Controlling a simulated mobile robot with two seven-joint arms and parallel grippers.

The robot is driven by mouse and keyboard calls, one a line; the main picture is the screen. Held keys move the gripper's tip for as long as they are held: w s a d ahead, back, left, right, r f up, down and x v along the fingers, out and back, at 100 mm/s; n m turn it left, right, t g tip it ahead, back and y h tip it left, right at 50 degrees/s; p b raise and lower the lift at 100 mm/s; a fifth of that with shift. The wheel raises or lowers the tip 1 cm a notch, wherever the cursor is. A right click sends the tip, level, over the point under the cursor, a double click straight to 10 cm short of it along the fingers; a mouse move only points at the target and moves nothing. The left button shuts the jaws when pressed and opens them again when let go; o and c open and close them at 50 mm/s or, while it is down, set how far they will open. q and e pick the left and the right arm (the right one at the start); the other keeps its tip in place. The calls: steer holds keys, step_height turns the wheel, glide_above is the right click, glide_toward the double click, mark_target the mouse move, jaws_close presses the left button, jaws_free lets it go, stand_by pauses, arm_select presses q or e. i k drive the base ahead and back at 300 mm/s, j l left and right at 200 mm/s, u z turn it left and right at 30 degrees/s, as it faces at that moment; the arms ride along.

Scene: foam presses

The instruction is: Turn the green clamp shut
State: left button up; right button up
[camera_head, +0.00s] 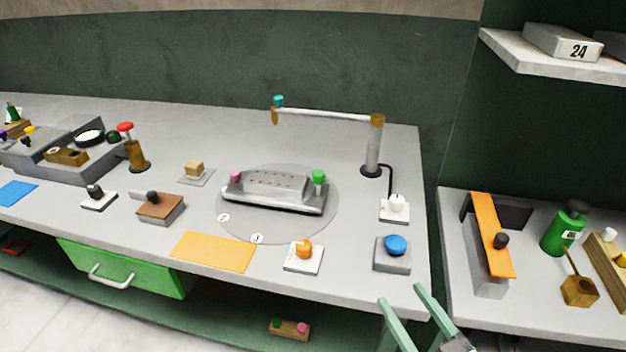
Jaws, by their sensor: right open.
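The green clamp (319,178) is a small upright green knob at the right end of a grey metal press mould (275,194). The mould lies on a round grey plate (325,222) set on the table. A pink clamp (236,177) stands at the mould's left end. From this view I cannot tell how far the green clamp is turned. My right gripper (399,296) has two pale green fingers, spread apart and empty. It is at the table's front right edge, well below and right of the green clamp, and touches nothing there. My left gripper is not in view.
A swing arm on a post (373,150) reaches left behind the mould. A blue button (396,246), an orange knob (303,251) and an orange mat (213,251) lie in front. A white switch (396,205) stands at the right. A side table (470,300) carries an orange-topped device.

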mark_target(318, 175)
steer(key=i+j, duration=0.2)
steer(key=i, duration=0.25)
steer(key=i+j, duration=0.25)
steer(key=i, duration=0.25)
